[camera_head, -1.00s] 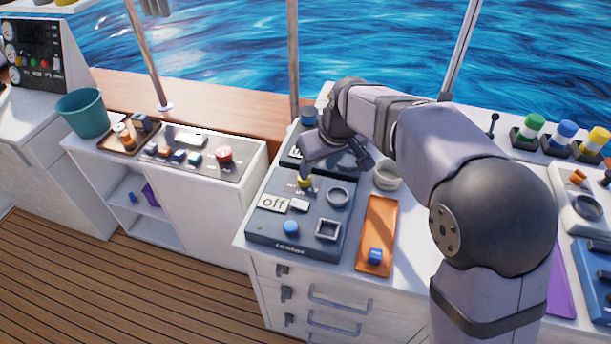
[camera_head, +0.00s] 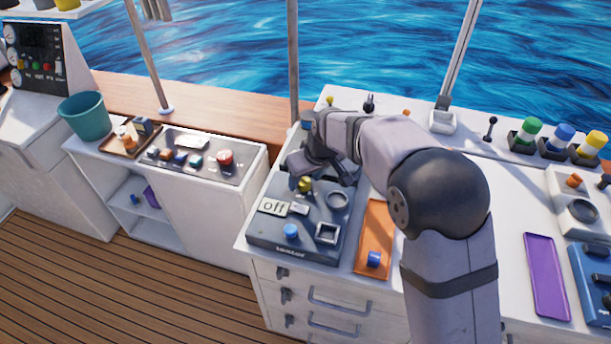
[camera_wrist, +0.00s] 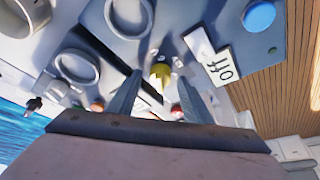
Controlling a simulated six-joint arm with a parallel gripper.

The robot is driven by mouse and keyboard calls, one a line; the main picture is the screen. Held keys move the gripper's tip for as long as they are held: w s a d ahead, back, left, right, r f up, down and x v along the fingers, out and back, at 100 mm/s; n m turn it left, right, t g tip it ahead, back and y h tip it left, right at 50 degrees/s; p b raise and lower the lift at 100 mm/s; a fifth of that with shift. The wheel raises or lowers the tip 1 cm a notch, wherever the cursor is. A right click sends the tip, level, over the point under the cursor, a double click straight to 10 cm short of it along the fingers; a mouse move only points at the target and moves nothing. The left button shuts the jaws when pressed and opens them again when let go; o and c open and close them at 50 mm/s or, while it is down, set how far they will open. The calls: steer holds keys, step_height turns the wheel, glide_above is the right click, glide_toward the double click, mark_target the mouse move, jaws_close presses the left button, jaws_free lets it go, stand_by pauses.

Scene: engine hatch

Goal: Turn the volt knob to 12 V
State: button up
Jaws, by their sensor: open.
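The yellow volt knob (camera_head: 304,185) stands on the dark grey tester panel (camera_head: 268,237), above the "off" label plate (camera_head: 272,206). My gripper (camera_head: 299,172) is open just above and behind the knob. In the wrist view the yellow knob (camera_wrist: 160,72) shows between and just beyond the two fingertips of my gripper (camera_wrist: 157,82), with no clear contact visible. The "off" plate (camera_wrist: 216,68) lies to the right of it there. The scale marks around the knob are too small to read.
A purple tray (camera_head: 546,275) lies farther right.

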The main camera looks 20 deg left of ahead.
steer(key=shift+w+f, duration=0.1)
steer(key=shift+f, duration=0.1)
steer(key=c, duration=1.1)
